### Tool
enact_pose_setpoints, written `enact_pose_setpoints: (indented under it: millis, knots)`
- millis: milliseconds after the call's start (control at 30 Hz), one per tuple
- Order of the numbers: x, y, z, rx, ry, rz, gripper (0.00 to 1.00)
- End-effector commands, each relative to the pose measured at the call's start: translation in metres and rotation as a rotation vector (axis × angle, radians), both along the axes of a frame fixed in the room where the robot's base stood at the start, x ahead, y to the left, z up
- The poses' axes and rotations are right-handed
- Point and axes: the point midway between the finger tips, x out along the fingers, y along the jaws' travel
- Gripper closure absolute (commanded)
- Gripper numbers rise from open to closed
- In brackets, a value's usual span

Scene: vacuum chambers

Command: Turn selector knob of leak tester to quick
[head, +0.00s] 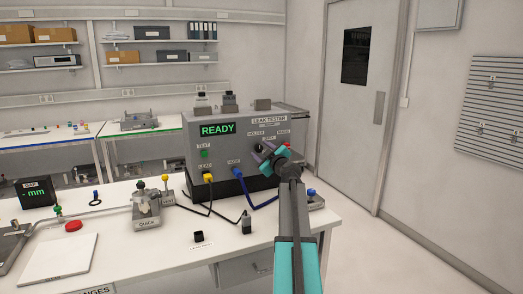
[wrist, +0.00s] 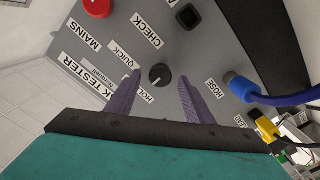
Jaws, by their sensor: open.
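The leak tester (head: 196,155) is a grey box on the white bench, with a lit green READY display (head: 217,129). Its dark round selector knob (wrist: 160,76) shows in the wrist view, with QUICK, CHECK and HOLD labels around it. The knob has a small pale mark on its lower-left side, toward HOLD, but its exact direction is hard to tell. My gripper (head: 266,158) is at the tester's front; in the wrist view its purple fingers (wrist: 159,82) are open, one on each side of the knob with gaps visible.
A yellow plug (head: 208,178) and cables run along the tester's lower front. The red disc (head: 73,226) lies on the bench at left.

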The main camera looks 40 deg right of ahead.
Motion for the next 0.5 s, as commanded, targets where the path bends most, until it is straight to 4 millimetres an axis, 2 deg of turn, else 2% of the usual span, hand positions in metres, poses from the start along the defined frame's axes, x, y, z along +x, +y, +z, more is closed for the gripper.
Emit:
enact_pose_setpoints:
  millis: [167,467,500]
  knots:
    - [0.0063,-0.0029,0.0002,0.000,-0.001,-0.001,0.52]
    - [0.0063,-0.0031,-0.0003,0.000,0.000,-0.001,0.52]
    - [0.0062,-0.0033,-0.0004,0.000,0.000,-0.001,0.57]
